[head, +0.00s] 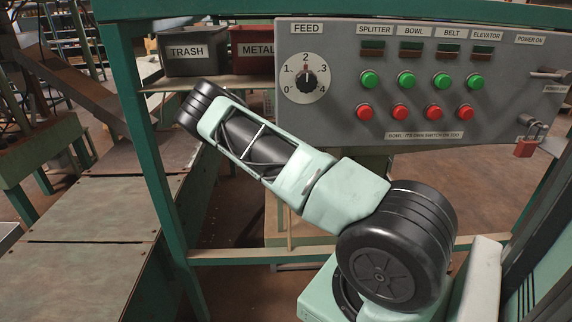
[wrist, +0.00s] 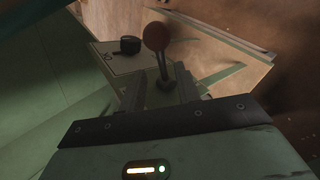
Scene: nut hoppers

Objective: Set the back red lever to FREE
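In the wrist view, a lever with a dull red ball knob (wrist: 156,37) on a thin dark shaft stands upright in the upper middle. My gripper (wrist: 158,78) is open, with one dark finger on each side of the shaft in the picture. The knob shows above the fingertips. I cannot tell whether a finger touches the shaft, or how deep the shaft lies between them. A pale plate (wrist: 122,62) with a dark marking lies just behind and left of the lever; its lettering is too small to read. The head view shows neither lever nor gripper.
A black knob-like part (wrist: 130,45) sits on the pale plate, close left of the lever. A green sloping surface (wrist: 60,105) fills the left of the wrist view. In the head view, a grey control panel (head: 330,120) and a TRASH bin (head: 190,67) stand behind my arm.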

